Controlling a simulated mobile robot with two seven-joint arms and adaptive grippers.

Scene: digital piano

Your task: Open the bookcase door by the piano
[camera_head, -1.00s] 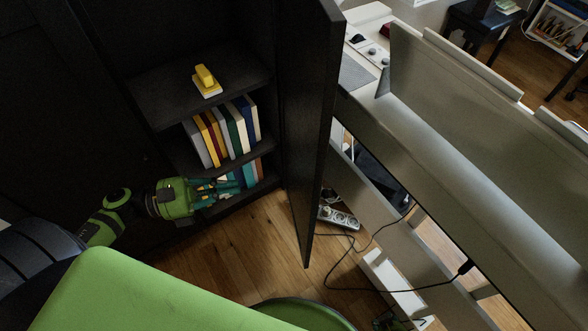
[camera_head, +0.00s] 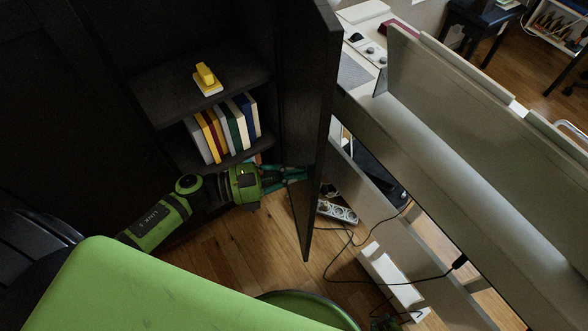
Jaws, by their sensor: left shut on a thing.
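The black bookcase door (camera_head: 309,120) stands wide open at the right of the bookcase (camera_head: 165,92), its free edge close to the piano (camera_head: 440,150). My left gripper (camera_head: 303,174) reaches from the left across the front of the lower shelves. Its teal fingers are at the inner face of the door, low down, and are shut on the door. The exact grip at the fingertips is hard to make out.
Books (camera_head: 225,130) stand on a shelf below a yellow and white object (camera_head: 207,79). A power strip (camera_head: 337,211) and loose cables lie on the wooden floor (camera_head: 260,245) beyond the door. The piano limits room on the right.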

